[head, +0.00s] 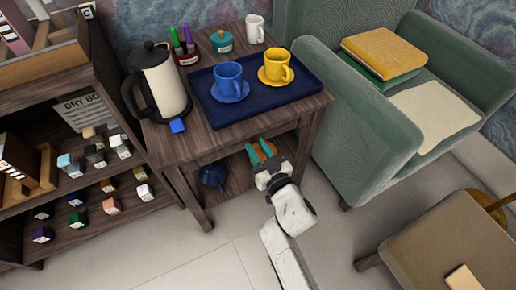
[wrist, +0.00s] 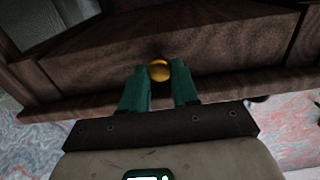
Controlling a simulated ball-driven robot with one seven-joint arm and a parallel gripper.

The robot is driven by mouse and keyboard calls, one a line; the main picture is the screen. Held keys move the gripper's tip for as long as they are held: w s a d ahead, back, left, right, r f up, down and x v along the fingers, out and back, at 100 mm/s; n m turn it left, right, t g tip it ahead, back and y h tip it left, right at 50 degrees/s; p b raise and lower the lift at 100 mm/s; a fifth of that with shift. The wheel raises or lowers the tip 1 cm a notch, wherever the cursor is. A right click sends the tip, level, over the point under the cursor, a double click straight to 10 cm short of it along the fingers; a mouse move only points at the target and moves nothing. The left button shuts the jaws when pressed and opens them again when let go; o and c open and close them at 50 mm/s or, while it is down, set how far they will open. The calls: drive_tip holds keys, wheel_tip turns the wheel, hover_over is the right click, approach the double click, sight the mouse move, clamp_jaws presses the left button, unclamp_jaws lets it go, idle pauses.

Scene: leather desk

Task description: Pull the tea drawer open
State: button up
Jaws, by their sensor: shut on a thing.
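The tea drawer's brown wooden front (head: 225,150) sits under the top of the small side table (head: 207,141). In the wrist view the drawer front (wrist: 215,48) fills the upper part, with a round brass knob (wrist: 159,71) on it. My gripper (head: 262,152) is in front of the drawer. Its green fingers (wrist: 159,80) stand on either side of the knob and are shut on it. In the head view the fingers hide the knob. I cannot tell from these views whether the drawer stands out from the table.
On the tabletop are a blue tray (head: 254,109) with a blue cup (head: 228,77) and a yellow cup (head: 277,64), and a kettle (head: 163,83). A shelf (head: 112,232) stands left, a green armchair (head: 345,120) right. The floor (head: 190,262) in front is clear.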

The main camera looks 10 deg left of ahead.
clamp_jaws()
drive_tip(key=p+v, duration=0.9)
drive_tip(key=v, duration=1.2)
drive_tip(key=o, duration=1)
unclamp_jaws()
drive_tip(key=p+v, duration=0.1)
drive_tip(key=v, duration=0.9)
drive_tip(key=shift+s+d, duration=0.3)
drive_tip(key=shift+w, duration=0.1)
